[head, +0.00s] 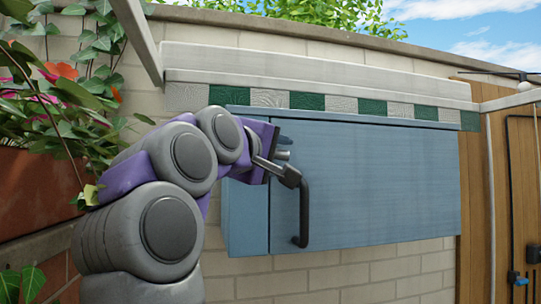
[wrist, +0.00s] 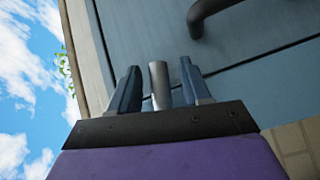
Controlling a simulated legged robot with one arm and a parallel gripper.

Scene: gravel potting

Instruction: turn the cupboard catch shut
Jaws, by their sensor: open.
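The blue cupboard (head: 370,185) hangs on the brick wall, and its door looks closed. A black handle (head: 303,215) stands out on the left part of the door; it also shows at the top of the wrist view (wrist: 200,18). My gripper (head: 281,148) is at the door's upper left, just above the handle's top end. In the wrist view my gripper (wrist: 158,64) is open, with a silvery round bar (wrist: 159,88), apparently the catch, between its two fingers. Contact with the fingers cannot be made out.
A ledge with green and pale tiles (head: 305,101) runs just above the cupboard. A planter (head: 35,195) with leaves and flowers stands at the left, beside my arm. A wooden panel (head: 515,190) is at the right. The wall below the cupboard is clear.

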